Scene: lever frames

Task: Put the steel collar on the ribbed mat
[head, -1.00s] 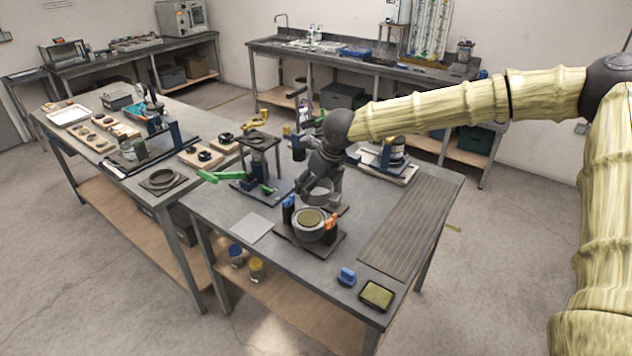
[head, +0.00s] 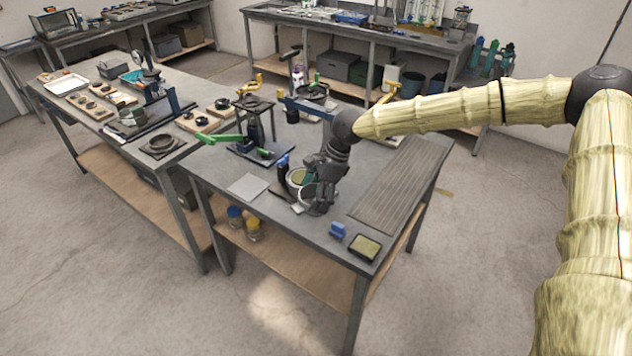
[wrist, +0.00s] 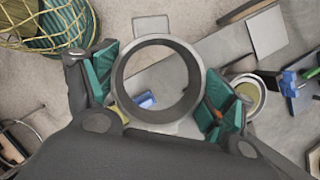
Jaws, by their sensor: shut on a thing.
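The steel collar (wrist: 156,116) is a plain grey ring between the teal-padded fingers of my gripper (wrist: 158,88), which is shut on it. In the head view my gripper (head: 320,190) holds the collar (head: 303,196) over the front part of the near table, just in front of the clamp fixture. The arm partly hides the collar there. The ribbed mat (head: 388,190) is a long grey grooved strip along the table's right side, to the right of my gripper. The mat looks bare.
The clamp fixture with its round olive-topped cup (wrist: 245,95) stands close by. A blue block (head: 338,229) and an olive tray (head: 364,246) are at the front right corner. A light square plate (head: 248,186) lies left. A stand with a green lever (head: 225,139) is behind.

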